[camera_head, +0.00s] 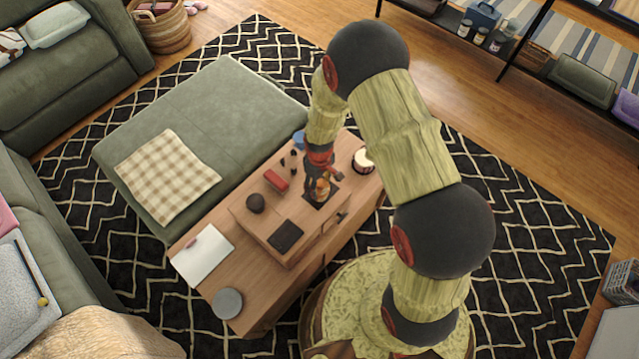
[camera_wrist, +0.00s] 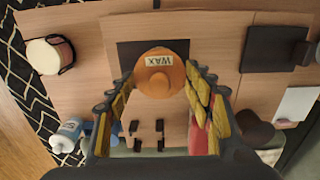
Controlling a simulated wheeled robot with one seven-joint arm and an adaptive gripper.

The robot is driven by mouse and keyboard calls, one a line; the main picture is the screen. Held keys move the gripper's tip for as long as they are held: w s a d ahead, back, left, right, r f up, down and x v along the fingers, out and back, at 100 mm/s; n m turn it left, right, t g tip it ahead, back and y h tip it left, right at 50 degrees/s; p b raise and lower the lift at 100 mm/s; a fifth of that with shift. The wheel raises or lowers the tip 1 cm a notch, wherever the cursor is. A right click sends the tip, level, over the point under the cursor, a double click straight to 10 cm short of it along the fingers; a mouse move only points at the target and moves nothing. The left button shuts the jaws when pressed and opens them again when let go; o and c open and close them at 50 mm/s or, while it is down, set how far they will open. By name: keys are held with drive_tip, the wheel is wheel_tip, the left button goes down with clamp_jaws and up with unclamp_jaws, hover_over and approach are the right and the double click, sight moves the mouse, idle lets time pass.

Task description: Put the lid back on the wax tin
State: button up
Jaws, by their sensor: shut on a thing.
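The wax tin (camera_head: 321,194) is a small orange-brown container on a dark square mat on the raised wooden board. In the wrist view its pale WAX label (camera_wrist: 158,61) shows at the far side. The round orange lid (camera_wrist: 160,82), with a paler middle, lies between the fingertips in line with the tin. My gripper (camera_wrist: 163,78) is shut on the lid from both sides; it also shows in the head view (camera_head: 320,178), pointing down over the mat. The lid hides most of the tin, and I cannot tell whether the two touch.
The dark mat (camera_wrist: 128,52) lies under the tin. A red block (camera_head: 276,180), dark ball (camera_head: 255,203), black pad (camera_head: 286,236) and small dark pieces (camera_wrist: 158,127) are nearby. A cream round container (camera_head: 362,160) and blue-white bottle (camera_wrist: 68,134) stand near the table edge.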

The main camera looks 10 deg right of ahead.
idle(0.3)
drive_tip(key=o, duration=0.8)
drive_tip(key=o, duration=0.5)
drive_tip(key=shift+c, duration=0.2)
drive_tip(key=shift+o, duration=0.9)
drive_tip(key=shift+r+p, duration=2.6)
drive_tip(key=shift+r, duration=0.9)
drive_tip(key=shift+c, duration=1.1)
